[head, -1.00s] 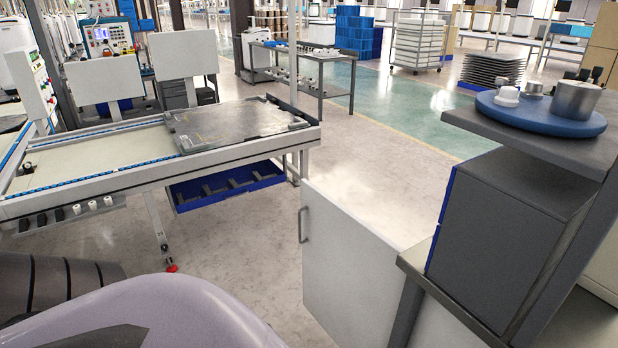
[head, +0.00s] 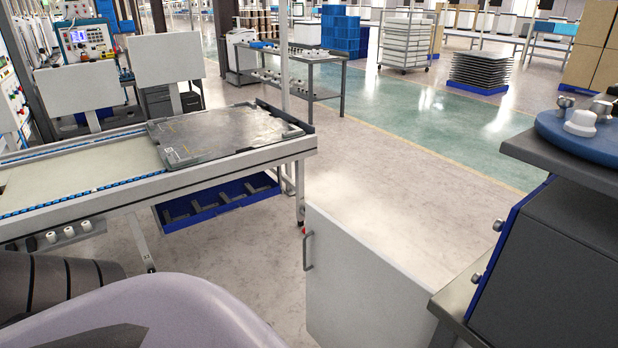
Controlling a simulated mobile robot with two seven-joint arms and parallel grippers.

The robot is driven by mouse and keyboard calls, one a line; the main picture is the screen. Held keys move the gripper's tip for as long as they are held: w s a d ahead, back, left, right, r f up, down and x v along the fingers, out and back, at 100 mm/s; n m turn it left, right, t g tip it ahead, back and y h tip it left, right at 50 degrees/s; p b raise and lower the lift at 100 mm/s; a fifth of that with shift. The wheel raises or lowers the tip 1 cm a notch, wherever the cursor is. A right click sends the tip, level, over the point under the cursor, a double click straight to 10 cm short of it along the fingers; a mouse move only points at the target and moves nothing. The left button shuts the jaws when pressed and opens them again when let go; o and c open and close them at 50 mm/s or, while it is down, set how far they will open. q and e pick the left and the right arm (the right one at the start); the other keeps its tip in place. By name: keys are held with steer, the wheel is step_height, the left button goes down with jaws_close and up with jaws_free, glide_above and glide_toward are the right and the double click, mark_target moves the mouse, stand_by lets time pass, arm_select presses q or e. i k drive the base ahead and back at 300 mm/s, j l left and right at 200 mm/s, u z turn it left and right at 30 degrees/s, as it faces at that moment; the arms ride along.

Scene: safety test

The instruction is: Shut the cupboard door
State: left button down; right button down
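The cupboard door (head: 365,283) is a flat white panel in the lower middle of the head view. It stands open, swung out from the cupboard under the grey worktop at the right. A grey bar handle (head: 308,251) is on its left edge. The door's lower part runs out of the picture, and the cupboard's inside is hidden. Neither of my grippers shows in this view. Part of my own body fills the lower left, and nothing of mine is seen touching the door.
A grey worktop (head: 456,297) carries a dark box (head: 555,262) at the right, close to the door. A conveyor table (head: 95,170) with a flat grey case (head: 222,132) stands at the left, a blue tray (head: 217,199) beneath. The floor (head: 400,180) behind the door is clear.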

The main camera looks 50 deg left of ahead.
mark_target(357, 296)
steer(key=i+j, duration=0.1)
steer(key=j, duration=0.5)
steer(key=i+j, duration=0.1)
steer(key=j, duration=0.5)
steer(key=i+j, duration=0.1)
steer(key=j, duration=0.5)
